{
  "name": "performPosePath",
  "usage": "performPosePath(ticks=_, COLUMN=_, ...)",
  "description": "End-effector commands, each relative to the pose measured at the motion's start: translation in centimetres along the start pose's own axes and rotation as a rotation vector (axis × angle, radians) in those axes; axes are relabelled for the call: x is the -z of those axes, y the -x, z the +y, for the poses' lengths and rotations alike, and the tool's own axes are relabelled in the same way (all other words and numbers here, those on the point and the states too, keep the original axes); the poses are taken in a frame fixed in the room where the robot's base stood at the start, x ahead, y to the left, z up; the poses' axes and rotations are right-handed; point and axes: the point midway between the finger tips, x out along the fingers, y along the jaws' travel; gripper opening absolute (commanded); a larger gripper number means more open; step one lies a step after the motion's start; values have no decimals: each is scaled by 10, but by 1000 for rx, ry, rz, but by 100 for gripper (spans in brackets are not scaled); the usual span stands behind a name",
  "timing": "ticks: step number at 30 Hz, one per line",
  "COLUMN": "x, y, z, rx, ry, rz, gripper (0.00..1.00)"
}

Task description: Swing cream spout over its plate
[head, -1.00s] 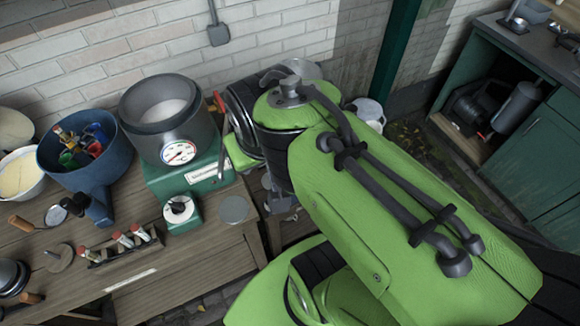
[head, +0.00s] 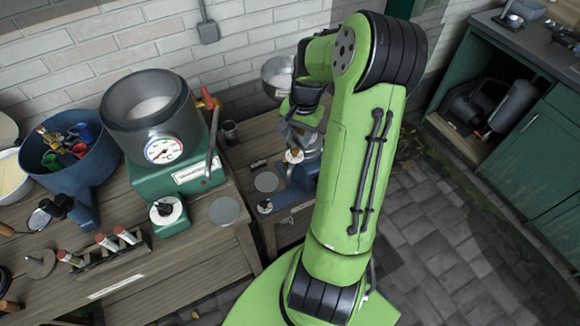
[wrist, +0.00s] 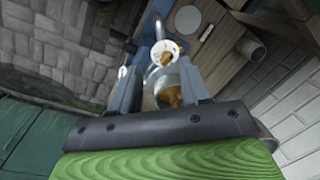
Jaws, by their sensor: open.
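A small blue-grey and metal machine (head: 306,172) with a brass-coloured part stands on the lower wooden bench, partly behind my arm. My gripper (head: 299,118) is just above it, pointing down. In the wrist view my gripper (wrist: 160,72) is open, its two fingers apart. A silvery cylinder with a brass piece (wrist: 172,95) shows between and below the fingers; I cannot tell whether they touch it. A white dial with a brass pointer (wrist: 165,50) is just beyond. A flat grey round plate (head: 266,181) lies beside the machine. I cannot pick out the cream spout with certainty.
A grey pot (head: 150,118) on a green gauge base stands left, with a red-handled pipe (head: 213,135) at its side. A metal bowl (head: 280,76) and a small cup (head: 230,131) are near. Another grey disc (head: 224,210) lies on the left bench. Paved floor is clear at right.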

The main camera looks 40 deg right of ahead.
Motion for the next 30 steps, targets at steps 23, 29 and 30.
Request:
performPosePath(ticks=23, x=-2, y=-153, z=-1, rx=0, ry=5, rz=-2, gripper=46)
performPosePath(ticks=29, x=-1, y=-155, z=-1, rx=-1, ry=5, rz=0, gripper=46)
performPosePath(ticks=30, x=-1, y=-155, z=0, rx=-1, ry=5, rz=0, gripper=46)
